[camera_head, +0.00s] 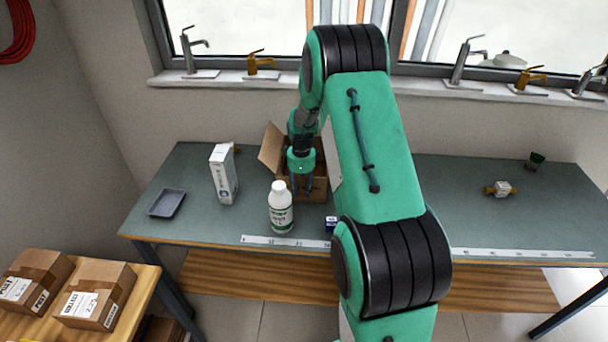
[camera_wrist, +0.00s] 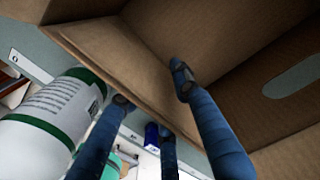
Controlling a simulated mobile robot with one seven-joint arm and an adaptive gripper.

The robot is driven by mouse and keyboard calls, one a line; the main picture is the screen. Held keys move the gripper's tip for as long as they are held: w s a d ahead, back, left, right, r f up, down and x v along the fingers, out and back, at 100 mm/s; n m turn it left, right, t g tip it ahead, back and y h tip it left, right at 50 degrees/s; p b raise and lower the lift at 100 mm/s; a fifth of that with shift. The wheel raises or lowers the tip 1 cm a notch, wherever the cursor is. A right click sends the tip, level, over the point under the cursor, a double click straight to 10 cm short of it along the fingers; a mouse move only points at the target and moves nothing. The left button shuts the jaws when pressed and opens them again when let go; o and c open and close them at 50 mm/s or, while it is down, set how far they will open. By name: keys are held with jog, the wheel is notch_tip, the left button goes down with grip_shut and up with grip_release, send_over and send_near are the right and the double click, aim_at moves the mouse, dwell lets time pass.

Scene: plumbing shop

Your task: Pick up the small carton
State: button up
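An open brown cardboard carton (camera_head: 318,188) with a raised flap stands on the workbench, partly hidden behind my arm. Its inside and a wall (camera_wrist: 125,62) fill much of the wrist view. My gripper (camera_head: 301,186) points down at the carton's front left. In the wrist view my blue fingers (camera_wrist: 150,95) are spread, with a clear gap between them. One finger shows against the carton's inside, and the others appear outside its rim. I cannot tell whether any finger touches cardboard. A tall white carton (camera_head: 223,174) stands upright to the left.
A white bottle with a green label (camera_head: 281,210) stands close in front of my gripper, also large in the wrist view (camera_wrist: 50,118). A small blue-and-white item (camera_head: 331,224) lies nearby. A grey tray (camera_head: 167,203) is at left. The bench's right side is mostly clear.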

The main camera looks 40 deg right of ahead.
jog(key=shift+f, duration=0.15)
dwell(0.4)
grip_shut()
notch_tip(320, 180, up, 10)
jog(key=p, duration=0.1)
dwell(0.7)
dwell(0.5)
